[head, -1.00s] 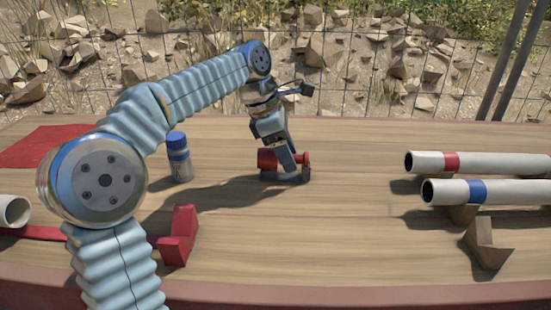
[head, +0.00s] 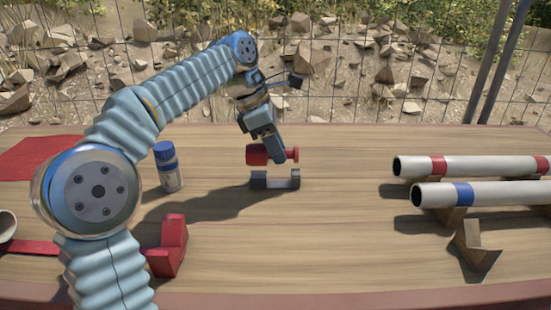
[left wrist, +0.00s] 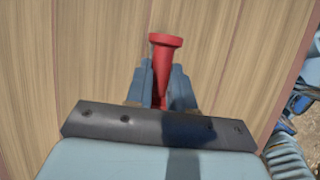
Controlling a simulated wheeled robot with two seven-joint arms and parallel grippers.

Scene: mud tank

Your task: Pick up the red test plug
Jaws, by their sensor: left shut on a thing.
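The red test plug (head: 258,155) is held between the fingers of my left gripper (head: 277,150), lying sideways a little above a grey cradle (head: 275,180) on the table. In the left wrist view the red plug (left wrist: 165,65) shows between the two blue-grey fingers (left wrist: 161,85), its wider flanged end beyond the fingertips. The gripper is shut on it. My right gripper is not in view.
Two pale pipes, one with red bands (head: 470,166) and one with a blue band (head: 490,193), rest at the right. A blue-capped bottle (head: 168,170) stands left of the cradle. A red block (head: 168,246) is at the front left. The table middle is clear.

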